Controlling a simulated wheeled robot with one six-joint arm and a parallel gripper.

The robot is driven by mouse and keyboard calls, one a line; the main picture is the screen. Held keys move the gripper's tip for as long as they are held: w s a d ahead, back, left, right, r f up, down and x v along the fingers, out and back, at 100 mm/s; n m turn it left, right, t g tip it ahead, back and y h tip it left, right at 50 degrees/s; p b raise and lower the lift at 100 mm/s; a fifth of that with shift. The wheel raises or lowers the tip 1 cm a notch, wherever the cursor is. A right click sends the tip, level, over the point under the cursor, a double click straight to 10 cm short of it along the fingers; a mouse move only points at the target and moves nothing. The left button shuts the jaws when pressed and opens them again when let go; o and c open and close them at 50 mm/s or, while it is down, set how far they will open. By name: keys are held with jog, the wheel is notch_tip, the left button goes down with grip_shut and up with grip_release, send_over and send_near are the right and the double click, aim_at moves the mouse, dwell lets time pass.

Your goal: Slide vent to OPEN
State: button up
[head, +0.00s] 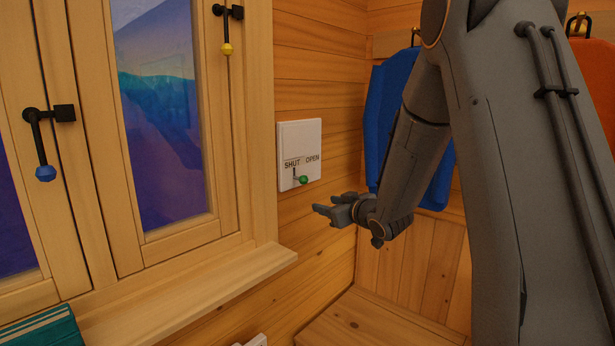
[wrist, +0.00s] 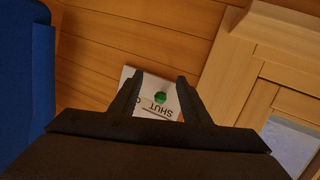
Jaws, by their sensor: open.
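The vent (head: 299,150) is a white plate on the log wall, marked SHUT on its left and OPEN on its right. Its green knob (head: 303,180) sits low on the plate, with a dark pointer by the word SHUT. My gripper (head: 326,212) is open and empty, to the right of and below the knob, apart from it. In the wrist view the green knob (wrist: 160,98) shows between the two open fingers (wrist: 156,85), with the plate (wrist: 128,74) partly hidden behind them.
A window with a wooden sill (head: 190,295) is left of the vent; handles with blue (head: 45,173) and yellow (head: 227,49) knobs stick out. A blue garment (head: 388,115) hangs right of the vent, behind my arm. A wooden bench (head: 370,322) is below.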

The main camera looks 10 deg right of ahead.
aim_at(307, 182)
jog(key=w+a+r+y+p, duration=0.1)
jog(key=w, duration=0.1)
jog(key=w+a+r+n+t+y+p, duration=0.1)
jog(key=w+a+r, duration=0.1)
jog(key=w, duration=0.1)
jog(key=w+a+r+n+y+p, duration=0.1)
jog(key=w, duration=0.2)
jog(key=shift+w+a+r+t+y, duration=0.2)
jog(key=shift+r+t+y, duration=0.05)
jog(key=shift+t+y, duration=0.05)
jog(key=shift+c, duration=0.3)
grip_shut()
